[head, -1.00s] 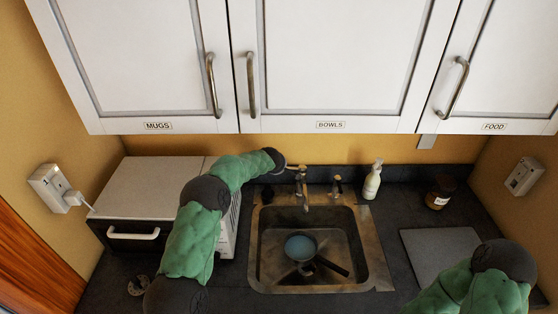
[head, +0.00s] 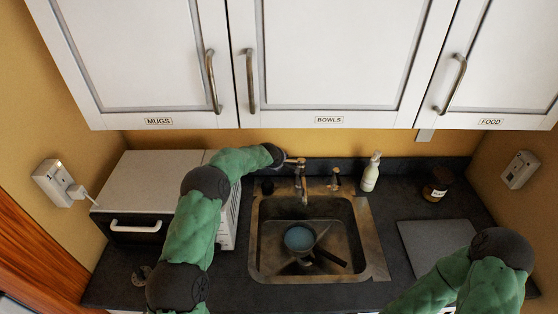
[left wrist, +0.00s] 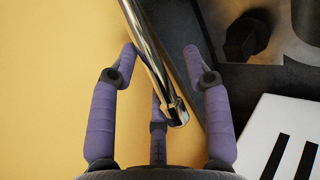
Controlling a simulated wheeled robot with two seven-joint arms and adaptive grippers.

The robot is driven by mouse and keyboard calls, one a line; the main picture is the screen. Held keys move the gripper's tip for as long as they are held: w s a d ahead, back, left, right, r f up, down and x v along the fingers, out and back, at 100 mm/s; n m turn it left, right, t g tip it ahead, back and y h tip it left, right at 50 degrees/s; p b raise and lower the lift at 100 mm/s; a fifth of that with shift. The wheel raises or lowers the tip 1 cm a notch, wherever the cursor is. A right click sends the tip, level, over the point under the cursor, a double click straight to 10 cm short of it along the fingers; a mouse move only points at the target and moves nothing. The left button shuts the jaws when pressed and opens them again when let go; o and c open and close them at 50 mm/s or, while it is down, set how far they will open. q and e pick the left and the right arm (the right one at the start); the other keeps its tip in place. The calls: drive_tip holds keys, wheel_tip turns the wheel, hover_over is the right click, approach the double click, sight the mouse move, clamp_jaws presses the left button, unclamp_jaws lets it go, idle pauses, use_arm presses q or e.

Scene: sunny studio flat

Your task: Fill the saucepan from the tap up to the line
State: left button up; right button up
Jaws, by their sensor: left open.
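The saucepan (head: 299,238) sits in the sink (head: 258,255) with bluish water in it, its dark handle pointing to the lower right. The line inside is too small to make out. The tap (head: 303,186) stands behind the sink, its spout over the basin; I cannot make out a stream. My left gripper (head: 283,159) is at the tap's left lever (head: 294,161). In the left wrist view the chrome lever (left wrist: 150,50) runs between the open purple fingers of the gripper (left wrist: 160,60); contact is unclear. My right arm shows at the lower right, its gripper out of view.
A white oven-like appliance (head: 150,180) stands left of the sink, under my left arm. A soap bottle (head: 371,173) and a brown jar (head: 437,185) stand at the back right. A grey board (head: 430,240) lies right of the sink. Wall cupboards (head: 330,60) hang above.

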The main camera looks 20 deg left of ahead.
use_arm(q)
drive_tip(key=shift+s+a+r, duration=0.1)
drive_tip(key=shift+s+r, duration=0.2)
drive_tip(key=shift+r, duration=0.1)
drive_tip(key=v, duration=1.1)
drive_tip(key=shift+f, duration=0.1)
